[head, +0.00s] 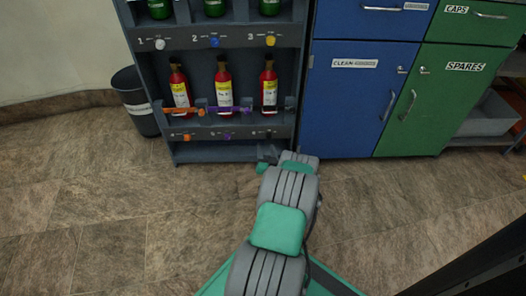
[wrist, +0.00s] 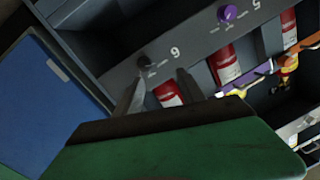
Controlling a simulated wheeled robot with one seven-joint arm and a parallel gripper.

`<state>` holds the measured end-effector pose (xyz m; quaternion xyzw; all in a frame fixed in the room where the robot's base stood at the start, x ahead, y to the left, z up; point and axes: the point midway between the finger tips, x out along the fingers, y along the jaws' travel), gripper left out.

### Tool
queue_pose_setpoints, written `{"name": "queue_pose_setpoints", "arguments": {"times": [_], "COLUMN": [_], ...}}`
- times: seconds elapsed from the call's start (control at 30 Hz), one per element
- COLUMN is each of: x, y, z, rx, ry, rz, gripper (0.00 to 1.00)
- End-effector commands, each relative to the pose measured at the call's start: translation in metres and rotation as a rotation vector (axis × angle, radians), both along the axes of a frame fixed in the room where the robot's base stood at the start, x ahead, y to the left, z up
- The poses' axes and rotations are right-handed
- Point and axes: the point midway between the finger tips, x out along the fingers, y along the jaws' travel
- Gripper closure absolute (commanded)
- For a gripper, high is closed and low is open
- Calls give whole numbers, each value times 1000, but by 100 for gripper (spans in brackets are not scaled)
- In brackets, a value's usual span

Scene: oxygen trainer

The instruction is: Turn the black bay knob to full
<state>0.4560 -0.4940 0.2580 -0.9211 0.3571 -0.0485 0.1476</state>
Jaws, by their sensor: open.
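The black bay knob (wrist: 143,60) sits on the grey panel beside the number 6 in the wrist view. In the head view the black knob (head: 268,133) is small and dark at the right of the rack's lower knob row; its setting is too small to read. My gripper (head: 268,153) is low in front of the rack, just below that knob. In the wrist view my gripper (wrist: 160,78) shows two grey fingers spread apart, with nothing between them. Their tips lie near the knob and appear apart from it.
A purple knob (wrist: 228,13) marked 5 and an orange knob (head: 187,136) share the row. Red bottles (head: 223,80) stand above behind coloured bars. A blue cabinet (head: 340,100) adjoins the rack at right. A dark bin (head: 137,105) stands left. Floor in front is clear.

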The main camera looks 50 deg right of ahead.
Motion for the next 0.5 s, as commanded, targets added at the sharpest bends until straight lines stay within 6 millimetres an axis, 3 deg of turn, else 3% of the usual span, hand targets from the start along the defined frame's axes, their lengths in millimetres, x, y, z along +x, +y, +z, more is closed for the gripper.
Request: {"name": "queue_pose_setpoints", "arguments": {"times": [0.03, 0.13, 0.5], "x": [-15, -23, 23], "y": [-5, -13, -57], "z": [-17, -22, -22], "rx": [1, -3, -2], "ry": [-14, -24, -23], "rz": [-42, -74, -69], "gripper": [54, 54, 54]}}
